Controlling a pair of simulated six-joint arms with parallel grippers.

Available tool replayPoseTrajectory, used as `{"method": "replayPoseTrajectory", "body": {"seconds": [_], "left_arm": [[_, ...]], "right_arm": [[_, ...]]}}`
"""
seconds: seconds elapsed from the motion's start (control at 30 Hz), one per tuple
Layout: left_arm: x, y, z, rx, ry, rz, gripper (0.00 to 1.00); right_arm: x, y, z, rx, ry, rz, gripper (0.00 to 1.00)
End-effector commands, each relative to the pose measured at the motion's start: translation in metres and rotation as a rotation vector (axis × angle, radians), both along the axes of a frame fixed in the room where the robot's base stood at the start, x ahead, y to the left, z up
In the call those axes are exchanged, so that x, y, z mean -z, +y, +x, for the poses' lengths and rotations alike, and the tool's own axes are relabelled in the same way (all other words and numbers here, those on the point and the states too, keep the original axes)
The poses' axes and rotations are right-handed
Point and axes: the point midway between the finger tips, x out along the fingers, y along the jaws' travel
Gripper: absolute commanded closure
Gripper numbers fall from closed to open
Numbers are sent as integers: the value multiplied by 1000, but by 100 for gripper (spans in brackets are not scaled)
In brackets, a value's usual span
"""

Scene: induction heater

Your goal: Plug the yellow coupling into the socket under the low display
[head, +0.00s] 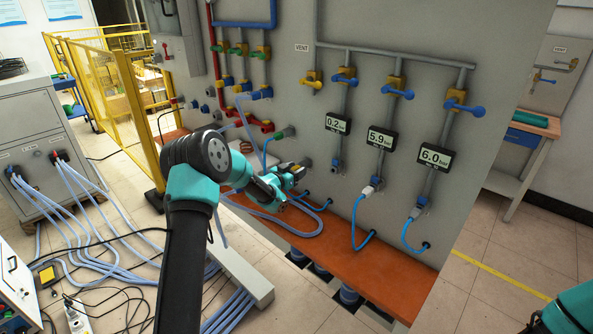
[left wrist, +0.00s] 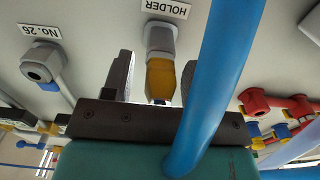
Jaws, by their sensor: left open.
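The yellow coupling (left wrist: 160,80) sits in a grey fitting under a HOLDER label (left wrist: 166,8) in the left wrist view. My left gripper (left wrist: 154,70) is open, with a dark finger on either side of the coupling. I cannot tell whether they touch it. A thick blue hose (left wrist: 222,60) crosses in front of the right finger. In the head view my left gripper (head: 292,174) is at the panel and hides the coupling.
Displays reading 5.9 (head: 381,138) and 6.0 (head: 436,157) hang to the right, with blue hoses below. A grey socket labelled No. 26 (left wrist: 40,66) shows beside the holder. An orange ledge (head: 330,242) runs under the panel. Hoses and cables cover the floor at left.

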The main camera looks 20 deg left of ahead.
Motion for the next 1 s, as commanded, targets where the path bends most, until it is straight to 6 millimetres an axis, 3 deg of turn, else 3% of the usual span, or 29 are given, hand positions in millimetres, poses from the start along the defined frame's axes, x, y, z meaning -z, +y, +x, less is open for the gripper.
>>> {"method": "replayPoseTrajectory", "body": {"seconds": [0.43, 1.0], "left_arm": [[0, 0, 0, 0, 0, 0, 47], [0, 0, 0, 0, 0, 0, 100]], "right_arm": [[0, 0, 0, 0, 0, 0, 100], [0, 0, 0, 0, 0, 0, 100]]}}
